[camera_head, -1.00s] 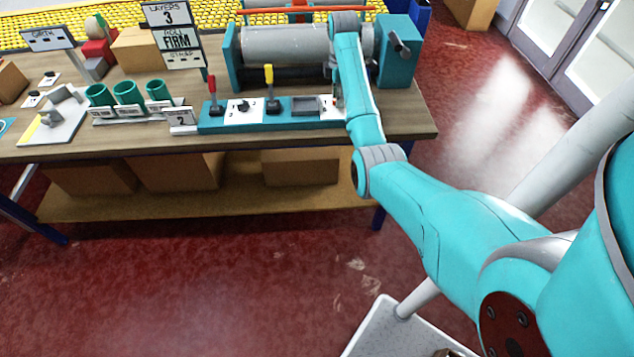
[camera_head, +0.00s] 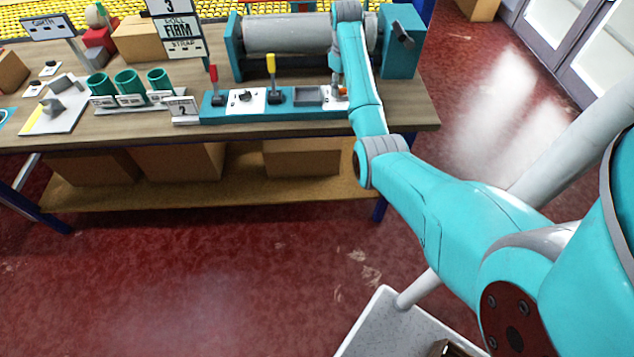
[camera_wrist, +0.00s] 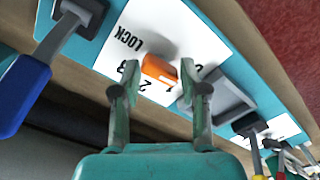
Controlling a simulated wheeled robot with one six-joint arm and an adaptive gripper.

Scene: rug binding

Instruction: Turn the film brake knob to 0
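In the wrist view an orange knob (camera_wrist: 160,70) stands on a white plate (camera_wrist: 150,22) marked LOCK and with digits, of which 3 and 2 are readable. My gripper (camera_wrist: 158,78) is open, with one finger on each side of the knob. I cannot tell whether the fingers touch it. The right finger covers part of the scale, so the knob's exact setting is unclear. In the head view the knob is a small orange patch (camera_head: 343,91) at the right end of the teal control strip (camera_head: 222,113), beside my gripper (camera_head: 336,89).
A blue-handled lever (camera_wrist: 25,95) stands left of the plate in the wrist view. A grey recessed tray (camera_head: 307,95), a yellow lever (camera_head: 271,65), a dark knob (camera_head: 246,95) and a red lever (camera_head: 214,75) share the strip. A grey roller (camera_head: 285,33) lies behind.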

